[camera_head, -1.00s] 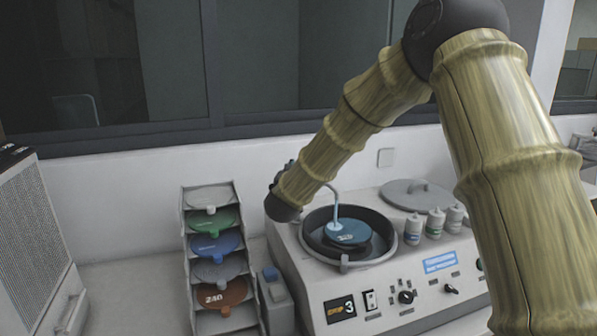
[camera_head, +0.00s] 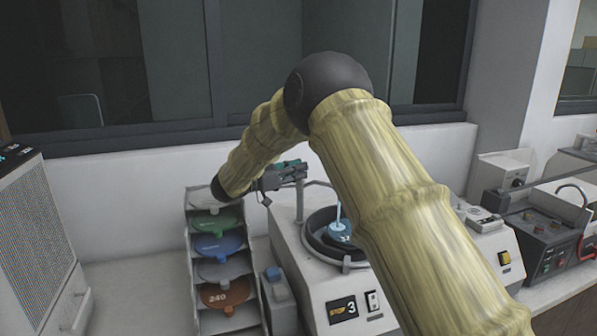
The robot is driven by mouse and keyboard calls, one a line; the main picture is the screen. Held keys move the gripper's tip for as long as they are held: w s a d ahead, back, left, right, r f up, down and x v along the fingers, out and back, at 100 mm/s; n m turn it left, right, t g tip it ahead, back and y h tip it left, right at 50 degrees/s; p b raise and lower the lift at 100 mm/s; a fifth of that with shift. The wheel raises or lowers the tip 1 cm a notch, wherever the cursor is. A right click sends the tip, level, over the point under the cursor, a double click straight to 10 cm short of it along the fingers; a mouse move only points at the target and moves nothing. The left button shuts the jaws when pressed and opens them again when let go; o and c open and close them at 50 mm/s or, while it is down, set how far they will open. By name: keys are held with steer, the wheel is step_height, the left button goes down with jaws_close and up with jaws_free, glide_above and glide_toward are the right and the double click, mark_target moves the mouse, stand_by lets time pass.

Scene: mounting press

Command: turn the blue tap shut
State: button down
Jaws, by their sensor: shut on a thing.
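The tap's grey post (camera_head: 299,203) stands at the back left of the grinding machine, and its curved spout reaches right over the round bowl. A small blue-green part (camera_head: 289,164), which looks like the tap's handle, shows at the top of the post. My gripper (camera_head: 292,175) comes in from the left and is shut on the tap there. The fingers partly hide the handle, so its exact angle cannot be told. A pale blue stream (camera_head: 338,215) hangs from the spout down to the blue disc (camera_head: 340,236) in the bowl.
A rack (camera_head: 262,290) of coloured discs stands left of the machine (camera_head: 330,290). A grey and blue bottle-like item (camera_head: 274,277) stands between them. A speaker-like box (camera_head: 35,235) is at far left. Another machine with a red hose (camera_head: 584,240) is at right. My arm covers the machine's right part.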

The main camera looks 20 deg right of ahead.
steer(key=shift+w+m+g+h, duration=0.2)
steer(key=shift+m+g+h, duration=0.2)
steer(key=shift+m+g, duration=1.25)
steer(key=shift+r+g+b, duration=0.1)
steer(key=shift+g+b, duration=0.2)
steer(key=shift+g, duration=0.45)
steer(key=c, duration=1.5)
jaws_free()
steer(key=shift+c, duration=0.2)
steer(key=a, duration=1.2)
steer(key=shift+s, duration=0.1)
